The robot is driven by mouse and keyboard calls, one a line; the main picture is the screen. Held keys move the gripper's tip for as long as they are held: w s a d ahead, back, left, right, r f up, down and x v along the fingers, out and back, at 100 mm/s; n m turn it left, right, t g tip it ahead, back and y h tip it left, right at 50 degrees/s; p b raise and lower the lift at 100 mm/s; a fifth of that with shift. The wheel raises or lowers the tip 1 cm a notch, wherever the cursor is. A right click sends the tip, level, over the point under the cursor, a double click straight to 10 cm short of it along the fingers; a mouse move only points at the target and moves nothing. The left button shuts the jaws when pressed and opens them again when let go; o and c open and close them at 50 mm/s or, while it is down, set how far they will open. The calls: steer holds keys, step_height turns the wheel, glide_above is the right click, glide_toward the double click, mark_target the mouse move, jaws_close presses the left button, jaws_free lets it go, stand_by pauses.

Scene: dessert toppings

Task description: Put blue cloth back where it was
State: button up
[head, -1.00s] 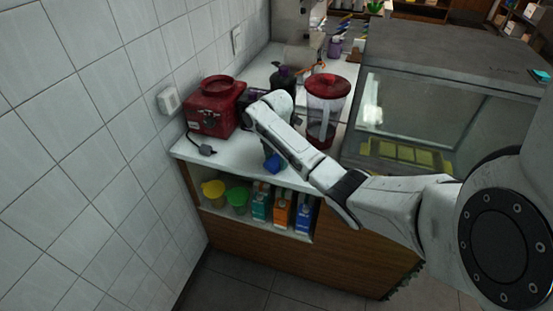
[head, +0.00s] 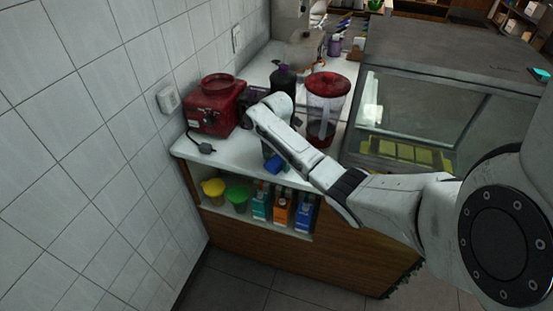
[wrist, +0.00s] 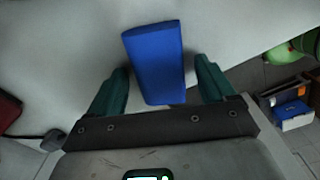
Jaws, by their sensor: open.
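The blue cloth (wrist: 156,62) is a folded blue block shape. In the wrist view it lies on the white counter between the two green fingers of my gripper (wrist: 161,76), with a gap showing on each side. My gripper is open around it. In the head view the blue cloth (head: 274,165) shows as a small blue patch near the counter's front edge, just below my gripper (head: 268,154), which is mostly hidden by my forearm.
A red machine (head: 214,106) with a cord stands left on the white counter (head: 235,158). A red-lidded blender (head: 325,110) and a dark bottle (head: 283,80) stand behind my arm. Cartons (head: 281,209) and yellow and green tubs (head: 237,197) fill the shelf below.

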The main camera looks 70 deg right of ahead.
mark_target(277, 160)
step_height(277, 160, up, 12)
steer(key=w+a+f+m+t+y, duration=0.1)
steer(key=a+f+m, duration=0.3)
steer(key=a, duration=0.9)
steer(key=w+a+f+m+t+y, duration=0.15)
steer(key=a+f, duration=0.45)
steer(key=a, duration=0.7)
steer(key=s+a+f+m+g+h, duration=0.1)
steer(key=s+a+f+m, duration=0.3)
steer(key=s+a, duration=0.5)
steer(key=s+r+m+h, duration=0.1)
steer(key=s+m, duration=0.4)
steer(key=s, duration=0.6)
steer(key=shift+d+r+m+h, duration=0.15)
steer(key=shift+r+m+h, duration=0.2)
steer(key=shift+r, duration=0.15)
